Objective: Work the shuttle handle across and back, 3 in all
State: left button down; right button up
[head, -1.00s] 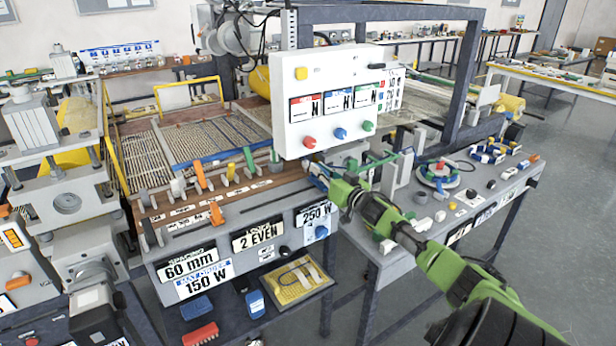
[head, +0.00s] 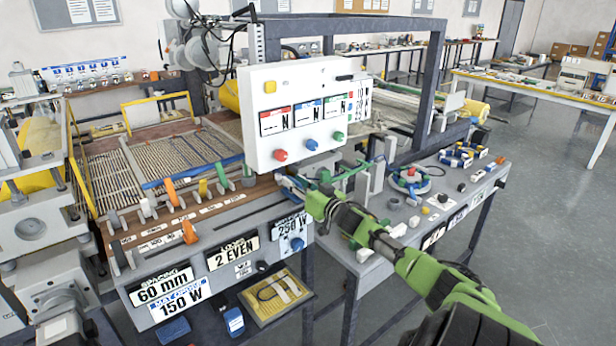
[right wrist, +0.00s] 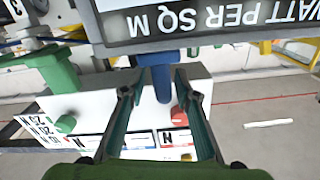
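A blue upright handle (right wrist: 162,86), which I take as the shuttle handle, stands between the fingers of my right gripper (right wrist: 164,76) in the right wrist view. Gaps show between it and the fingers, so the gripper looks open around it. In the head view my right gripper (head: 288,184) reaches in from the lower right to the front edge of the mesh machine, just below the white control box (head: 292,112). There the handle is mostly hidden by the fingertips. My left gripper is not in view.
The control box with coloured knobs hangs close above the gripper. A row of levers (head: 172,194) lines the wooden rail at left. A grey side table (head: 395,250) with small parts lies under my right forearm. Open floor (head: 545,220) is at right.

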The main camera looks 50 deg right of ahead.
jog(key=v, duration=1.1)
jog(key=shift+s, duration=0.25)
